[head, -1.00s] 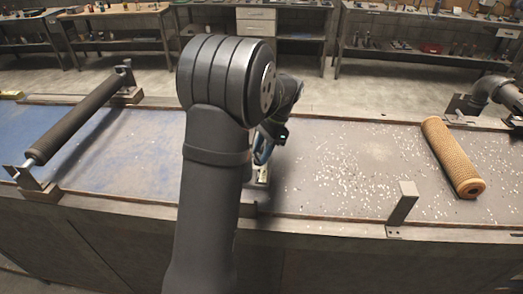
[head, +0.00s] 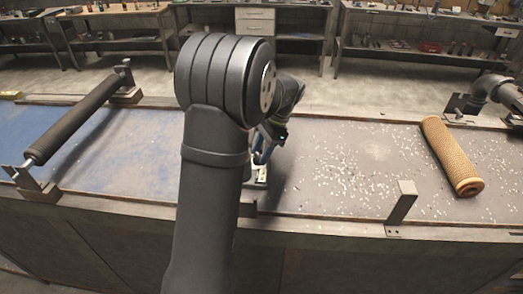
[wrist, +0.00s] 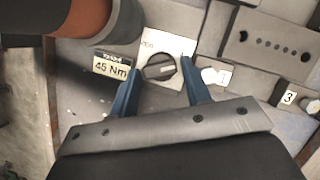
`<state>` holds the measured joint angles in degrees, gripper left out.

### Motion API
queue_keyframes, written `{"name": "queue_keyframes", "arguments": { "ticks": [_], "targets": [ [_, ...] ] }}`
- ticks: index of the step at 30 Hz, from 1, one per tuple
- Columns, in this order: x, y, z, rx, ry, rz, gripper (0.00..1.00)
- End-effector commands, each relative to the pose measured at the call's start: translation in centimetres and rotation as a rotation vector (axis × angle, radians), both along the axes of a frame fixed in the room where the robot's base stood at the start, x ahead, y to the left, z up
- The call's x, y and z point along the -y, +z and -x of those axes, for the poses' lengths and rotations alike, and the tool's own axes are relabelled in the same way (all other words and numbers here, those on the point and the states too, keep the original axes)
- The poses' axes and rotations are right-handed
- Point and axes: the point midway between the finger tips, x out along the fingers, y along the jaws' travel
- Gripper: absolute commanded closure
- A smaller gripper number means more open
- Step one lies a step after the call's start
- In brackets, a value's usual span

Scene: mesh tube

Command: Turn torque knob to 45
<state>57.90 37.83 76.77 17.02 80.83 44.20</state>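The torque knob (wrist: 160,68) is a round dark knob with a pale pointer mark on a light plate (wrist: 152,44), in the wrist view. The pointer faces right. A label reading "45 Nm" (wrist: 112,69) sits left of it. My gripper (wrist: 162,70) has its two blue fingers apart, one on each side of the knob, with narrow gaps seeming to show. Whether a finger touches the knob is not clear. In the head view my gripper (head: 264,152) is low over the bench, partly hidden behind my arm, and the knob cannot be made out.
White buttons stand right of the knob, by labels 1 (wrist: 224,75) and 3 (wrist: 289,97). A grey block with holes (wrist: 270,42) is at upper right. An orange-and-grey cylinder (wrist: 90,20) is close at upper left. A tan mesh tube (head: 452,156) lies on the bench at right.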

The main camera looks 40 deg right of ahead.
Motion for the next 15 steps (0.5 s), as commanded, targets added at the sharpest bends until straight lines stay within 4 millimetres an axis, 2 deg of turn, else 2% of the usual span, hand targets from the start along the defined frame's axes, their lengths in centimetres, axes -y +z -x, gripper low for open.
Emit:
{"name": "queue_keyframes", "arguments": {
  "ticks": [5,8,11,15],
  "targets": [
    [0.0,0.2,0.0,0.001,0.001,-0.001,0.56],
    [0.4,1.0,0.1,0.001,0.001,0.0,0.56],
    [1.0,2.6,0.3,0.002,0.001,0.003,0.56],
    [2.3,5.7,0.7,0.002,-0.001,0.004,0.56]
  ]
}}
